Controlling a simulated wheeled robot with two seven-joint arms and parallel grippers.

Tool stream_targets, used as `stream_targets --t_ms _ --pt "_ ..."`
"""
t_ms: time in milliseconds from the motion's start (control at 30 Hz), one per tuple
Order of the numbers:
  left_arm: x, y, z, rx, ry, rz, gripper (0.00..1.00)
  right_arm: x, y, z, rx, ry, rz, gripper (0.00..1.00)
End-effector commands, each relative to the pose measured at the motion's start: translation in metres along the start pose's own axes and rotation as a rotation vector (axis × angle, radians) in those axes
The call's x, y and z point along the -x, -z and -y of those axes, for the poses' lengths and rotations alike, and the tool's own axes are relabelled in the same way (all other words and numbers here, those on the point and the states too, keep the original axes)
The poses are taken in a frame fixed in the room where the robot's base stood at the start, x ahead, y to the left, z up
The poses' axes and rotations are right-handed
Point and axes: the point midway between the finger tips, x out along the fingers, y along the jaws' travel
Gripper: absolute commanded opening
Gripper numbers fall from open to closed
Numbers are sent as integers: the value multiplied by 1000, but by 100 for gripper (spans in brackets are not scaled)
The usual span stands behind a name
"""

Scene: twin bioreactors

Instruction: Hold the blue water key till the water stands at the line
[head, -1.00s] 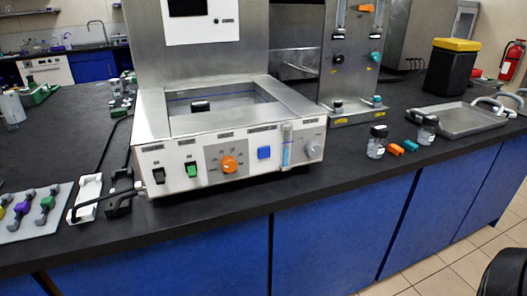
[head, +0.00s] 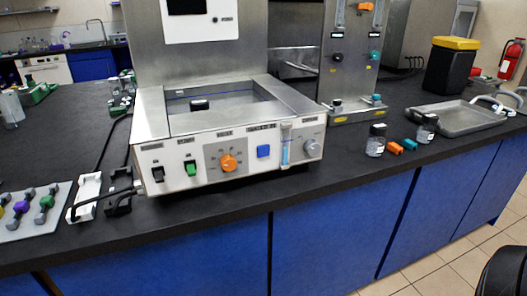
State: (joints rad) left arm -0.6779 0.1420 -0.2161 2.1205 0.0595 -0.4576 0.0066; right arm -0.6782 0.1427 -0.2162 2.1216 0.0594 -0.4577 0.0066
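Neither of my grippers is in the head view.
The panel also has a black switch (head: 158,174), a green switch (head: 191,168), an orange knob (head: 228,162) and a grey knob (head: 313,149). Jars (head: 375,142) and small orange and teal blocks stand right, near a metal tray (head: 455,117). The counter before the panel is clear.

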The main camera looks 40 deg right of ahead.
Motion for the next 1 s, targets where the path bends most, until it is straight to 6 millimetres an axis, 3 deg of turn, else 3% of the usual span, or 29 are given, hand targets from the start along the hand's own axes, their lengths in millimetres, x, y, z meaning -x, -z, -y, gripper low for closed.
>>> stream_targets --t_ms 800,867,1000 --pt "0 0 0 0 0 0 42 0 0 0 0 0 0 0" --pt "0 0 0 0 0 -1 36 0 0 0 0 0 1 0" --pt "0 0 0 0 0 0 36 0 0 0 0 0 0 0"
